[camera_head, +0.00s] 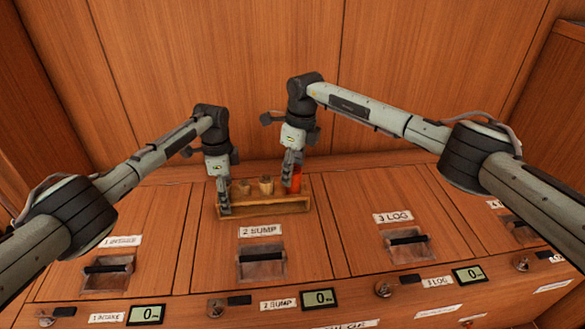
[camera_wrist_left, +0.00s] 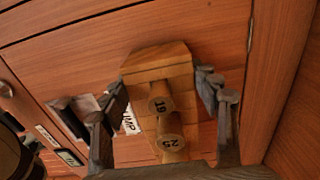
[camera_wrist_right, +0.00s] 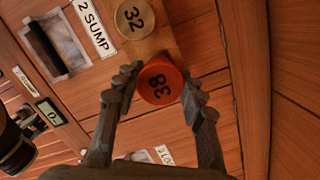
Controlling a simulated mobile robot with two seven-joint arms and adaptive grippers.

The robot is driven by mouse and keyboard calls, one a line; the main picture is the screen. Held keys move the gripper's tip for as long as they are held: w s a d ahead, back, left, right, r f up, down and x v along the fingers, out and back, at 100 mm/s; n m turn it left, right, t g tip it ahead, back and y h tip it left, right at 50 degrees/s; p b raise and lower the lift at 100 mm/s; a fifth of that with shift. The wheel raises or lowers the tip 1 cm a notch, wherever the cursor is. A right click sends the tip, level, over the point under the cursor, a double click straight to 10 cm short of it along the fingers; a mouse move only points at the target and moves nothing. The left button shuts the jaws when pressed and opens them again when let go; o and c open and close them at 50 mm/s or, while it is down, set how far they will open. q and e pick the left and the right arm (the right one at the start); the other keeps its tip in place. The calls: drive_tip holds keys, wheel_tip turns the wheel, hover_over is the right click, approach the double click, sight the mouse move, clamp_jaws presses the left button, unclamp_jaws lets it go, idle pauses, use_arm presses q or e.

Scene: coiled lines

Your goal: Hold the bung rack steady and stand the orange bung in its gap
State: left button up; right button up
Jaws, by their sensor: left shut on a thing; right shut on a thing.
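The bung rack (camera_head: 268,208), a pale wooden block, lies on the panel above the 2 SUMP label. My left gripper (camera_head: 222,192) is at its left end; in the left wrist view its fingers stand either side of the rack (camera_wrist_left: 158,60), closed on it. Wooden bungs stand in the rack, one marked 19 (camera_wrist_left: 160,102) and another (camera_wrist_left: 170,143). The orange bung (camera_head: 296,180), marked 38 (camera_wrist_right: 160,84), is upright between the fingers of my right gripper (camera_head: 288,172) at the rack's right end. Its lower end and the gap are hidden, so I cannot tell whether it is seated.
A wooden bung marked 32 (camera_wrist_right: 134,18) stands beside the orange one. Recessed handles (camera_head: 262,262), labels and small displays (camera_head: 319,298) line the panel in front. A wooden wall (camera_head: 250,70) rises close behind. The panel above 3 LOG (camera_head: 380,195) is clear.

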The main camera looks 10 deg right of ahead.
drive_tip(key=shift+f, duration=0.75)
drive_tip(key=o, duration=1.2)
drive_tip(key=shift+o, duration=0.5)
drive_tip(key=o, duration=0.3)
drive_tip(key=shift+r, duration=3.5)
